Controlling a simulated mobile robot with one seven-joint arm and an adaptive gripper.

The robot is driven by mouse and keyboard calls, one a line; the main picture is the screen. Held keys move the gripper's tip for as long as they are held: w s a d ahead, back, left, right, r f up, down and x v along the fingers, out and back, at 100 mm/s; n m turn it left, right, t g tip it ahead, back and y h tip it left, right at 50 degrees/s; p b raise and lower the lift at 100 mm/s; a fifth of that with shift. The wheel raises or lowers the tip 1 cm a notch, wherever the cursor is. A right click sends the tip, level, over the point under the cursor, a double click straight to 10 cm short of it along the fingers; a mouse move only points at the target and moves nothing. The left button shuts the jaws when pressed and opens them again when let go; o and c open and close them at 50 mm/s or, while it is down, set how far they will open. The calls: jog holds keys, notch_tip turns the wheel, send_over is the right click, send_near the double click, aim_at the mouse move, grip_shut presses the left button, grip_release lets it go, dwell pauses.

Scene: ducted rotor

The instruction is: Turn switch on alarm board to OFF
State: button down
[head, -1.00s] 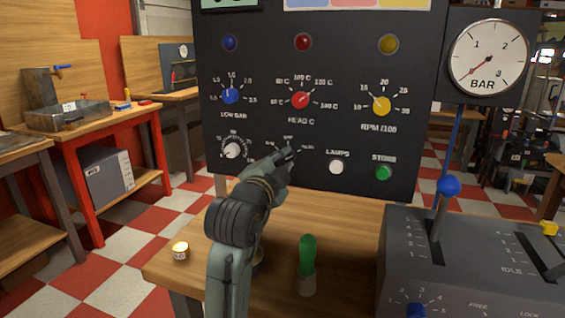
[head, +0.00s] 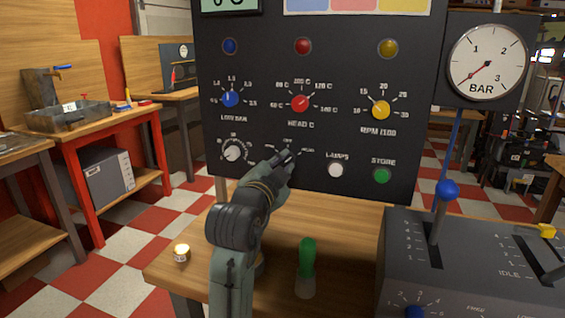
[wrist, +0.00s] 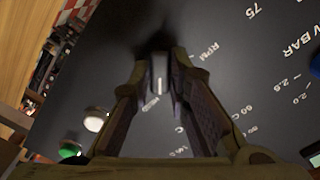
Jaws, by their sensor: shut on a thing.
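The alarm board (head: 330,125) is a dark upright panel with dials, lamps and buttons. My gripper (head: 287,157) reaches its lower middle, between a white dial and a white button. In the head view my fingers hide most of this switch. Small labels stand around it; I cannot surely read which one it points to.
To the right of the switch are the white LAMPS button (head: 335,170) and green STORE button (head: 381,175). A green-handled tool (head: 307,255) stands on the wooden bench below. A grey lever box (head: 480,265) is at the right.

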jog(key=n+p, duration=0.2)
jog(key=n, duration=0.2)
jog(key=shift+r+n, duration=0.1)
jog(key=shift+n, duration=0.2)
jog(key=shift+n+p, duration=1.35)
jog(key=shift+n, duration=0.95)
jog(key=c, duration=1.5)
grip_release()
jog(key=v, duration=1.2)
